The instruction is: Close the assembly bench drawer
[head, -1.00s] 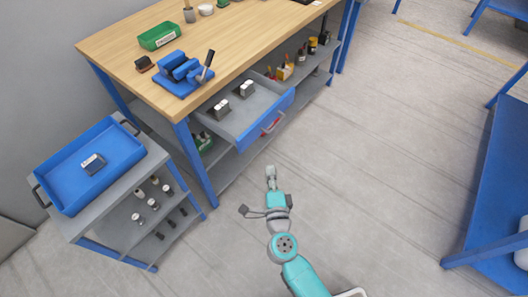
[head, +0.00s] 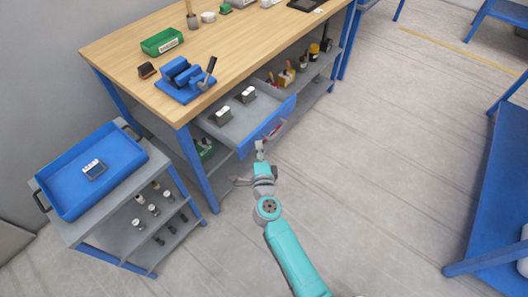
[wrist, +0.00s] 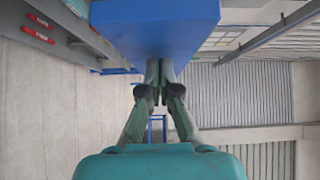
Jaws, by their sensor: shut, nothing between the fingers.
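The assembly bench drawer (head: 237,130) stands pulled out from under the wooden top of the bench (head: 232,57). It has a grey inside and a blue front (head: 275,119), and two small grey-and-white items lie in it. My gripper (head: 259,147) is shut and empty at the lower left part of the drawer front. In the wrist view the shut fingertips (wrist: 158,68) meet the edge of the blue front (wrist: 155,25). I cannot tell whether they touch it. The drawer handle is partly hidden by my gripper in the head view.
A grey cart with a blue tray (head: 70,197) stands left of the bench. A blue vise (head: 187,83) and a green bin (head: 162,41) are on the bench top. A lower shelf holds several items. The floor (head: 370,190) right of my arm is clear.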

